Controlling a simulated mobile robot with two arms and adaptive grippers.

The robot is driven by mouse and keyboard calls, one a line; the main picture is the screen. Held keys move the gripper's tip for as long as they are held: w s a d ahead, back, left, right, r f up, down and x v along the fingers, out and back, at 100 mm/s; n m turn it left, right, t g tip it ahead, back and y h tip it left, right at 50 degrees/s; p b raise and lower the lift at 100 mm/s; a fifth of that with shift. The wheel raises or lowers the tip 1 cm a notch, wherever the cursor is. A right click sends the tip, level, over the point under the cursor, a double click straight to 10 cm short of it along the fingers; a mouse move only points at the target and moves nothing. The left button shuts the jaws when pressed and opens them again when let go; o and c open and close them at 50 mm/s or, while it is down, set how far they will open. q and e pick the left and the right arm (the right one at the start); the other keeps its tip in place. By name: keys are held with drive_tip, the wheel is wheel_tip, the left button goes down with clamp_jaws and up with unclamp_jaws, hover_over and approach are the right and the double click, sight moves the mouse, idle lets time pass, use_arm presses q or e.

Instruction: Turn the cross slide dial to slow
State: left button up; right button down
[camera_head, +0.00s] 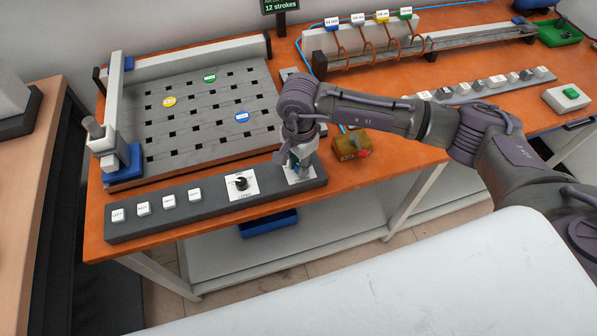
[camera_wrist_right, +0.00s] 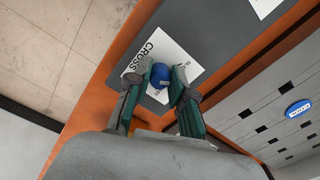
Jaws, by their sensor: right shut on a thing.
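The cross slide dial (camera_wrist_right: 160,77) is a blue knob on a white label (camera_wrist_right: 181,58) with the word CROSS readable in the right wrist view. The label's other text is partly covered by my fingers. My right gripper (camera_head: 300,160) reaches down over the right end of the dark control panel (camera_head: 205,213). In the wrist view its two green-grey fingers stand on either side of the blue knob, shut on it. In the head view the gripper hides most of the dial. I cannot read the dial's setting. My left gripper is not in view.
A black knob (camera_head: 241,184) on a white label and several white buttons (camera_head: 169,202) sit left on the panel. Behind is a slotted plate (camera_head: 185,135) with coloured discs. A small yellow-brown box with a red part (camera_head: 351,148) stands right of the gripper.

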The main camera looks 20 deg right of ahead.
drive_tip(key=n+b, duration=0.3)
drive_tip(key=b, duration=0.2)
drive_tip(key=shift+f+n, duration=0.2)
drive_tip(key=shift+n, duration=0.2)
drive_tip(key=shift+r+n+b, duration=0.25)
drive_tip(key=shift+n+b, duration=0.65)
drive_tip(key=shift+b, duration=0.3)
drive_tip(key=c, duration=1)
unclamp_jaws()
wheel_tip(320, 180, up, 12)
drive_tip(key=shift+s+d, duration=0.1)
